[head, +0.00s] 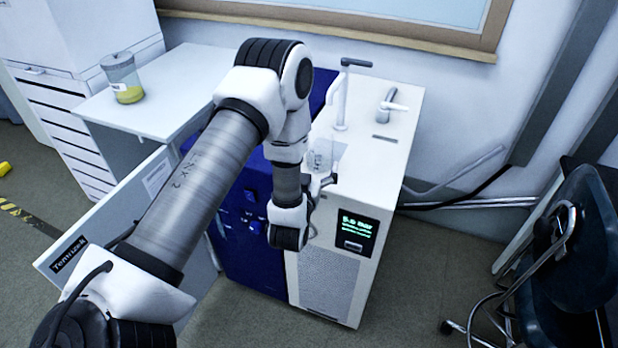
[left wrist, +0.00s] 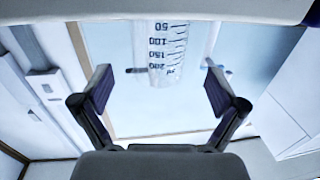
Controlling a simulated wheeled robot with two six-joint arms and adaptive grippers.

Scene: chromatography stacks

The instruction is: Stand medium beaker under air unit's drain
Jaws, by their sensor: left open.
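The medium beaker, clear and graduated, shows at the front of the air unit's top in the head view (head: 321,155), and in the left wrist view (left wrist: 167,48) with marks up to 200. The white air unit (head: 375,165) has a lit pressure display. Two outlets rise from its top: a tall white tap with a dark handle (head: 341,100) and a shorter grey tap with a white lever (head: 388,105). I cannot tell which is the drain. My left gripper (left wrist: 160,90) is open, its fingers on either side of the beaker's line, apart from it. My right gripper is out of view.
A blue unit (head: 245,225) adjoins the air unit's left side. A lidded jar with yellow liquid (head: 122,78) stands on a white bench (head: 165,105) at the left. A dark chair (head: 570,255) is at the right. The air unit's top is clear at its right.

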